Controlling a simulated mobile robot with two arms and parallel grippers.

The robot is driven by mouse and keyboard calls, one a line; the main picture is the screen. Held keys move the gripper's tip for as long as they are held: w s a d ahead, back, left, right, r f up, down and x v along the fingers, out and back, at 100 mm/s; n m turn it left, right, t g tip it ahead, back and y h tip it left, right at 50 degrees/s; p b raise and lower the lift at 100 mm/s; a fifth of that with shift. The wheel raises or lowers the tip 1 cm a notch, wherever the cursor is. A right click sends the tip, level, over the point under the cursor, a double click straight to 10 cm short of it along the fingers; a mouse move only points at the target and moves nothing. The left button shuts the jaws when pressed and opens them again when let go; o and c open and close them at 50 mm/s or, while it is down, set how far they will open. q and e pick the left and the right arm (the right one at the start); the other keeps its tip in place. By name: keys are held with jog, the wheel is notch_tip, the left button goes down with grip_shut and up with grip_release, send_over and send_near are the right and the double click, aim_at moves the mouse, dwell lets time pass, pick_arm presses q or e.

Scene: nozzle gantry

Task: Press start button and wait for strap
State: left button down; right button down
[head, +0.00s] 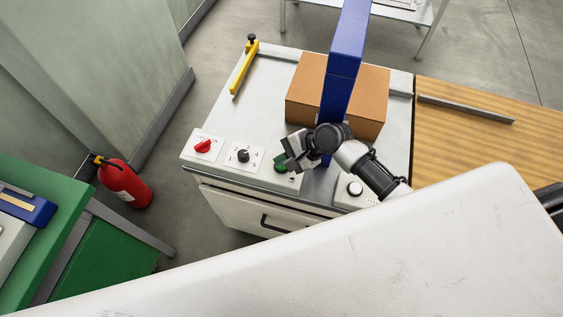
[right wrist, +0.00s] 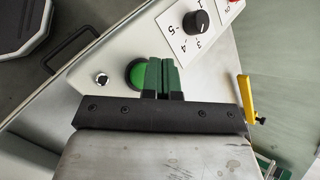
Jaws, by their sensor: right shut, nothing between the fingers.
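The strapping machine has a light grey top (head: 225,125) with a blue arch (head: 345,62) across it. A brown cardboard box (head: 306,88) sits on the top under the arch. The green start button (head: 281,168) is on the machine's front edge, partly hidden by my right gripper (head: 290,163). In the right wrist view the round green button (right wrist: 134,74) shows beside the green fingertips (right wrist: 164,78), which are shut together with nothing between them. They overlap its edge in the picture; I cannot tell whether they touch it. No strap is visible around the box. My left gripper is not visible.
A red switch (head: 203,146) and a black dial (head: 243,156) sit left of the button. A yellow lever (head: 244,68) stands at the back left, and a wooden table (head: 470,145) adjoins the right side.

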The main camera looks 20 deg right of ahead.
jog(key=shift+f, duration=0.25)
jog(key=shift+f, duration=0.55)
dwell(0.8)
jog(key=shift+r+p, duration=1)
jog(key=shift+p, duration=0.1)
notch_tip(320, 180, up, 5)
jog(key=p, duration=0.5)
jog(key=shift+p, duration=0.4)
jog(key=shift+s, duration=0.1)
